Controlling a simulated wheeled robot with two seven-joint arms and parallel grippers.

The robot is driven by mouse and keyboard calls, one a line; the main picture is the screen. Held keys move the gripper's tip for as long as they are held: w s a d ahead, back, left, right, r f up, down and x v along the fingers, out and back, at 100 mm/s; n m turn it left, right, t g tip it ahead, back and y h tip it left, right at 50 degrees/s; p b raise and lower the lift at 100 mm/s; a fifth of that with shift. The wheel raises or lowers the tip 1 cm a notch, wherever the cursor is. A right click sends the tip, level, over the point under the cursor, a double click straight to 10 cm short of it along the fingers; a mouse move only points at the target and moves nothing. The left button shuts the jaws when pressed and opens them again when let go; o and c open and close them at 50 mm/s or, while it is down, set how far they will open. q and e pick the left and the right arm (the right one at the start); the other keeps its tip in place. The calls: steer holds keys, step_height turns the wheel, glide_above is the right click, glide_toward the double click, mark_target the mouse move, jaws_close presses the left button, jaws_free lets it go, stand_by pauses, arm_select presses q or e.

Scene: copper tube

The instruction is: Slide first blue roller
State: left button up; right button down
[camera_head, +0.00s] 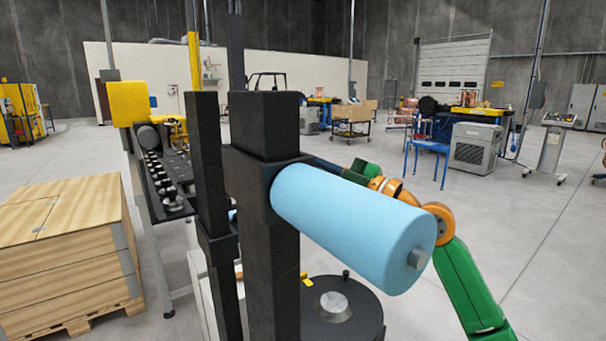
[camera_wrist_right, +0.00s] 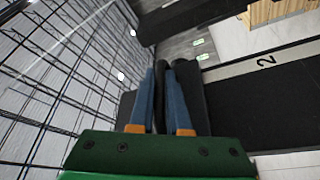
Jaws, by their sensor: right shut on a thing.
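A light blue roller (camera_head: 345,228) juts out from a black upright post (camera_head: 268,150) in the head view, its near end toward the lower right with a short metal shaft stub. In the right wrist view my right gripper (camera_wrist_right: 163,80) has two blue fingers shut on a narrow dark part (camera_wrist_right: 160,98). What that part belongs to is not clear. The blue roller cannot be made out in the wrist view. My left gripper is not in view.
A round black base (camera_head: 345,318) stands below the roller. A wooden crate (camera_head: 62,255) is at the left, beside a machine with a row of black knobs (camera_head: 160,180). Open grey floor lies to the right.

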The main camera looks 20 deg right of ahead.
steer(key=shift+r, duration=0.3)
steer(key=c, duration=0.9)
jaws_free()
steer(key=shift+d+f, duration=0.1)
steer(key=shift+d, duration=0.05)
steer(key=shift+s+d+f+b, duration=0.1)
steer(key=shift+s+f+b, duration=0.1)
steer(key=shift+b, duration=0.1)
steer(key=b+v, duration=0.4)
steer(key=v, duration=0.2)
steer(key=shift+s+d+r, duration=0.1)
steer(key=shift+s+d, duration=0.15)
steer(key=shift+s, duration=0.05)
